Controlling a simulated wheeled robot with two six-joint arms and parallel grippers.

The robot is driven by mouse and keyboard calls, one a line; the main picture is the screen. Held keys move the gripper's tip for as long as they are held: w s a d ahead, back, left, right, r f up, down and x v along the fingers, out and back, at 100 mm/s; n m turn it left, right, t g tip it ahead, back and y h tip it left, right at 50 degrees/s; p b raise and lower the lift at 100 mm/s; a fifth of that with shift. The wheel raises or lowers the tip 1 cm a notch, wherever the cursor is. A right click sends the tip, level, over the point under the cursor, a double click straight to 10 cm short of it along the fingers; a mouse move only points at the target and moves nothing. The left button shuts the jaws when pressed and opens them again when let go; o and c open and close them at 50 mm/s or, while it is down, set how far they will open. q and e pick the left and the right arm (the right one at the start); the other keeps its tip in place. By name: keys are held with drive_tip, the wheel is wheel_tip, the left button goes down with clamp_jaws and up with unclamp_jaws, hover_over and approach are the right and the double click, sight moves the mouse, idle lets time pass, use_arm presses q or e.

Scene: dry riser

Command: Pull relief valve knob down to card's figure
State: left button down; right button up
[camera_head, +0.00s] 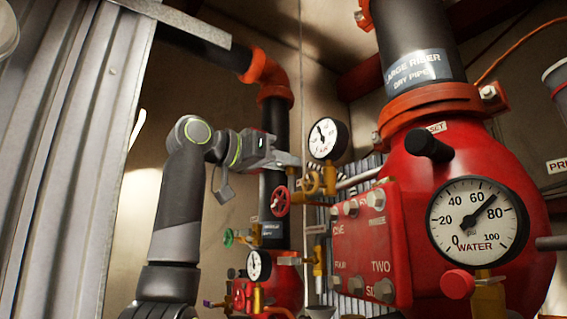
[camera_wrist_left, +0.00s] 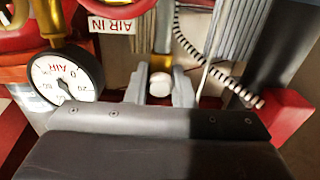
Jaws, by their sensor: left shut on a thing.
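My left gripper (camera_head: 290,160) reaches in from the left beside the brass fittings under a small white gauge. In the left wrist view the gripper (camera_wrist_left: 160,88) has its two fingers shut on a pale round knob (camera_wrist_left: 160,85) at the end of a brass stem. I take this to be the relief valve knob; the gripper hides most of it in the head view. A gauge marked AIR (camera_wrist_left: 65,77) is left of the fingers. The small gauge (camera_head: 327,138) shows above the gripper in the head view. No card with a figure can be made out. My right gripper is not in view.
The large red dry riser valve (camera_head: 465,160) fills the right side, with a WATER gauge (camera_head: 478,220) reading a little above 70. A corrugated panel (camera_head: 60,150) stands at left.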

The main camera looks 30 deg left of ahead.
use_arm(q)
drive_tip(key=shift+s+f, duration=0.1)
idle(0.3)
drive_tip(key=shift+s+a+b, duration=0.15)
drive_tip(key=shift+s+b, duration=0.15)
idle(0.7)
drive_tip(key=shift+s+a, duration=0.15)
drive_tip(key=shift+s, duration=0.2)
drive_tip(key=shift+s+r, duration=0.1)
drive_tip(key=shift+r, duration=0.25)
idle(1.3)
idle(1.1)
